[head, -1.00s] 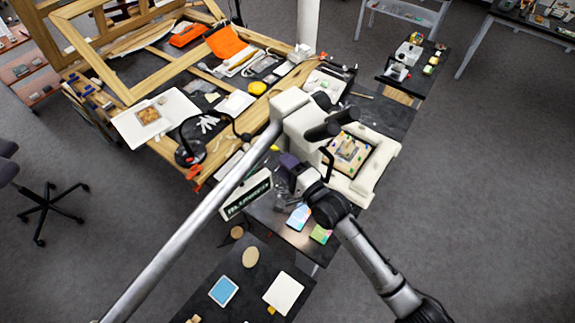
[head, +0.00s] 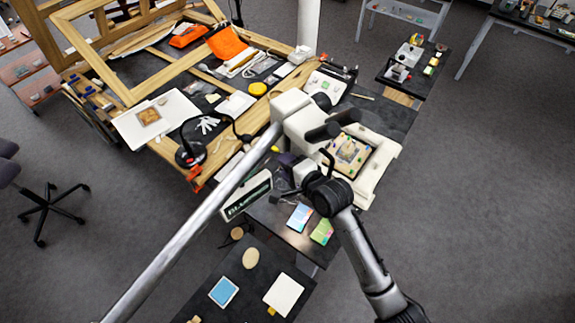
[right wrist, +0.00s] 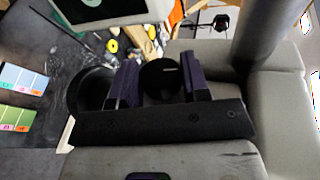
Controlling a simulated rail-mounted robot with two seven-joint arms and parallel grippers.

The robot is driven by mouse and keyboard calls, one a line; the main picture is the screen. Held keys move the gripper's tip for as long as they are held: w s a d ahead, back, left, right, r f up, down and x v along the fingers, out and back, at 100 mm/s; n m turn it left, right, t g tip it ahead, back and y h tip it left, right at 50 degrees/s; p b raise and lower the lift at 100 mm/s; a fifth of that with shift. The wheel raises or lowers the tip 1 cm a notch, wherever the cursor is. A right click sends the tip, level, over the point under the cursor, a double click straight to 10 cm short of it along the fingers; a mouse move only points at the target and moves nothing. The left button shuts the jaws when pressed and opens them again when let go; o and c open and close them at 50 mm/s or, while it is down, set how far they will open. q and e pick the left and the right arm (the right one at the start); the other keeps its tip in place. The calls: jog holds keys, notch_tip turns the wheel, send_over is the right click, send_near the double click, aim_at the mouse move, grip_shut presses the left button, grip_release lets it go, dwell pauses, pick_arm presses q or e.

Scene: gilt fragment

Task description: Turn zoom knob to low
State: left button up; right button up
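The zoom knob (right wrist: 163,80) is a round black knob with a short white mark pointing right, seen face-on in the right wrist view. My right gripper (right wrist: 161,72) has its two purple-black fingers spread, one on each side of the knob. Whether they touch it is unclear. In the head view the right gripper (head: 286,159) is at the near side of the white microscope (head: 292,106), mostly hidden behind my wrist, and the knob cannot be made out. My left gripper is not in view.
A long silver boom (head: 200,222) crosses the near left of the microscope. A white stage (head: 378,177) holds a small panel (head: 362,164). Grey floor at right is open.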

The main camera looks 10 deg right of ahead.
jog(key=o, duration=0.4)
jog(key=shift+f, duration=0.1)
jog(key=b+v, duration=0.3)
jog(key=v, duration=1.1)
jog(key=shift+w, duration=0.1)
